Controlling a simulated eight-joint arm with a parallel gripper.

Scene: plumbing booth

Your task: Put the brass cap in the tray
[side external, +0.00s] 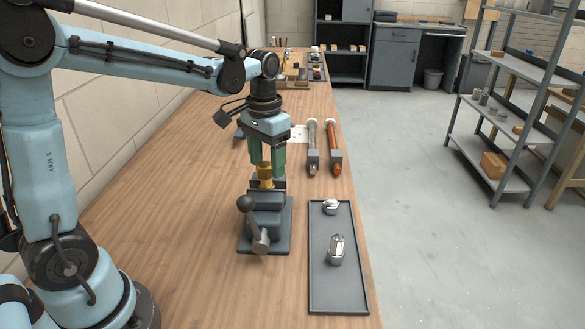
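A brass piece (264,173), which looks like the brass cap, sits upright above the jaws of a dark grey vise (266,219) on the bench. Where the cap ends and any fitting below it begins is too small to tell. My gripper (266,164) points straight down over the vise, its green fingers on either side of the brass piece's upper part. Whether the fingers touch it is unclear. The dark tray (338,293) lies right of the vise along the bench edge. It holds a silver hex fitting (330,207) and a taller silver fitting (336,250).
Two tools, one pale (313,145) and one orange (335,148), lie behind the tray. The wooden bench (180,210) is clear to the left. A shelf rack (500,110) stands across the floor.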

